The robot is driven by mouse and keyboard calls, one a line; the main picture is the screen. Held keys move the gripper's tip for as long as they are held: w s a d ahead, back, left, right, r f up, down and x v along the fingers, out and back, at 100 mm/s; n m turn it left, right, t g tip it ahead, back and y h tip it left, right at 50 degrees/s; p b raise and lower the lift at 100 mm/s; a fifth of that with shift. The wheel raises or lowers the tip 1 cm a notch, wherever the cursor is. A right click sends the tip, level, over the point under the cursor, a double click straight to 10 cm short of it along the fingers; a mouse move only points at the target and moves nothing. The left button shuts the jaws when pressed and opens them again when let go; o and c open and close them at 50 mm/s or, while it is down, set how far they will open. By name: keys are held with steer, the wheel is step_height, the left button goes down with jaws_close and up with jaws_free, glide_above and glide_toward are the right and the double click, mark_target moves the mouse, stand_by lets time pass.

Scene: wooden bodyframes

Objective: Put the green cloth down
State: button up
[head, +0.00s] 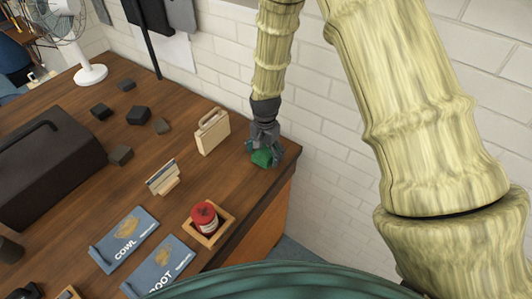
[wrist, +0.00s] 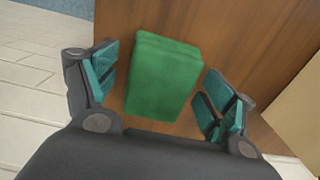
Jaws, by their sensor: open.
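The green cloth (wrist: 163,78) is a folded, block-like bundle lying on the wooden table top, close to its edge. In the head view the green cloth (head: 262,158) shows at the right back end of the table, under my gripper (head: 265,154). In the wrist view my gripper (wrist: 160,92) is open, with a teal-padded finger on each side of the cloth. A gap shows between the cloth and each finger.
The wooden table (head: 140,185) ends just right of the cloth, beside a white brick wall (head: 330,130). A pale wooden case-shaped block (head: 213,131) stands left of my gripper. A red jar (head: 204,217) sits in a wooden tray (head: 228,222) nearer the front. Dark blocks (head: 139,115) lie farther left.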

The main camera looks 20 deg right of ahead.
mark_target(266, 153)
step_height(266, 153, up, 12)
steer(key=b, duration=0.4)
stand_by(0.4)
steer(key=shift+d+f, duration=0.15)
